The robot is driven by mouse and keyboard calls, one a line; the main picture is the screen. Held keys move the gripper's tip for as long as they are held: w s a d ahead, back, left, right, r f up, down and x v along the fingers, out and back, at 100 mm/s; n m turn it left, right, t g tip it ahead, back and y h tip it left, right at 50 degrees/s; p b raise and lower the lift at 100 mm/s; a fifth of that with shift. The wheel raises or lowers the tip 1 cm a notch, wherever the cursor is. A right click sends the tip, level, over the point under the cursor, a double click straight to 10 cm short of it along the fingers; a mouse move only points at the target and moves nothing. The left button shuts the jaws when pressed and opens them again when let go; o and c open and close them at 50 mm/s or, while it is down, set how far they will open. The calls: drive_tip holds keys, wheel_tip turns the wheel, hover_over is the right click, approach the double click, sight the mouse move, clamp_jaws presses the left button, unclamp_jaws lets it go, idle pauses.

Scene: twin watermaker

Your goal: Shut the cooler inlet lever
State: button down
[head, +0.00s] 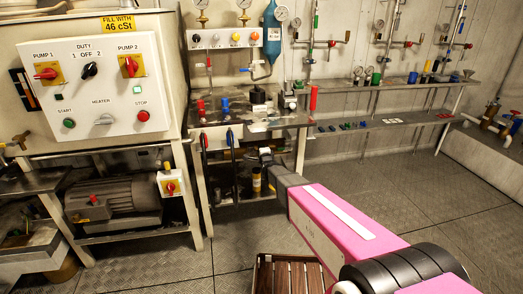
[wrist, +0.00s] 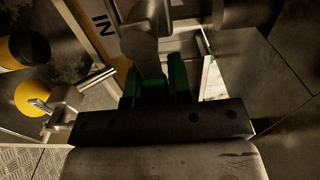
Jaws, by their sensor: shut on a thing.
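In the wrist view my gripper (wrist: 152,86) shows its green-padded fingers closed around the lower end of a grey metal lever (wrist: 143,48). I take this as the cooler inlet lever, since a plate marked "IN" (wrist: 101,24) stands beside it. The lever's gripped end is hidden between the fingers, and shadow makes its exact angle hard to tell. In the head view my gripper (head: 266,156) is small and dark at the end of the pink arm, under the bench edge. The lever cannot be made out there.
Yellow-and-black cylinders (wrist: 32,97) and a metal fitting (wrist: 95,80) lie left of my gripper. The bench (head: 280,122) stands above it. A white control panel (head: 95,85) and a motor (head: 115,200) are at left. Open floor (head: 420,190) lies to the right.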

idle(0.3)
drive_tip(key=c, duration=1)
unclamp_jaws()
drive_tip(key=shift+c, duration=0.2)
drive_tip(key=shift+s, duration=0.15)
drive_tip(key=v, duration=1)
drive_tip(key=shift+s, duration=0.3)
